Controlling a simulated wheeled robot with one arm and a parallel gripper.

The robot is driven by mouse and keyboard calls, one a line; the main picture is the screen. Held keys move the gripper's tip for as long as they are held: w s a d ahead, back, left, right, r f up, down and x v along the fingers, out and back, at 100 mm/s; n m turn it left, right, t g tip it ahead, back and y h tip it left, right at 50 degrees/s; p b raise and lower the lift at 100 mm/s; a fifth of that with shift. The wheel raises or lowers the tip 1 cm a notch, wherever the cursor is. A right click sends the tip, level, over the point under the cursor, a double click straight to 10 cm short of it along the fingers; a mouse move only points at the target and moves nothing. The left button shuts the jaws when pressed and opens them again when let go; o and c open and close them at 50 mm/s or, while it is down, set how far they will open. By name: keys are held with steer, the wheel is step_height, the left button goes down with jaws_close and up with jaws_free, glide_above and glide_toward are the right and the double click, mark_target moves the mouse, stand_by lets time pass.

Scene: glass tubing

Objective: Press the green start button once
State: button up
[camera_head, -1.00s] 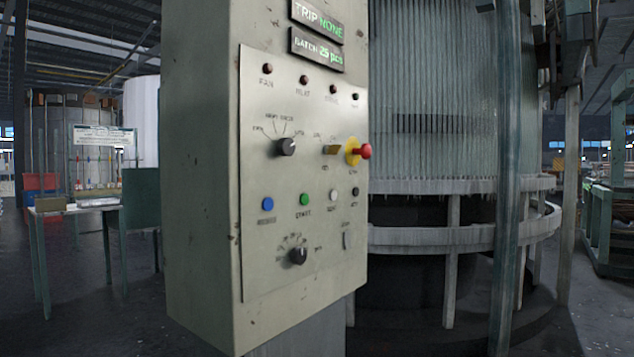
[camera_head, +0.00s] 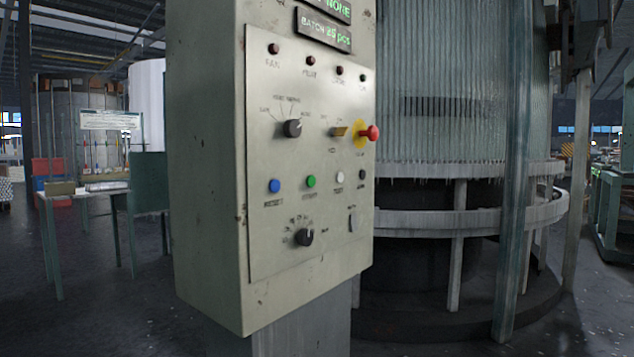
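The green start button (camera_head: 311,181) is a small round button on the front face of a grey-green control cabinet (camera_head: 205,180). It sits in a row, with a blue button (camera_head: 274,185) to its left and a white button (camera_head: 340,177) and a dark button (camera_head: 362,174) to its right. The label under the green button is blurred. A black rotary knob (camera_head: 292,128) is above the row and another knob (camera_head: 304,237) is below it. My gripper is not in view.
A red mushroom button (camera_head: 374,132) on a yellow base sticks out at the panel's right. A ring-shaped frame (camera_head: 470,215) with hanging glass tubes stands behind on the right. A table (camera_head: 85,192) is at the left, with open floor in front of it.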

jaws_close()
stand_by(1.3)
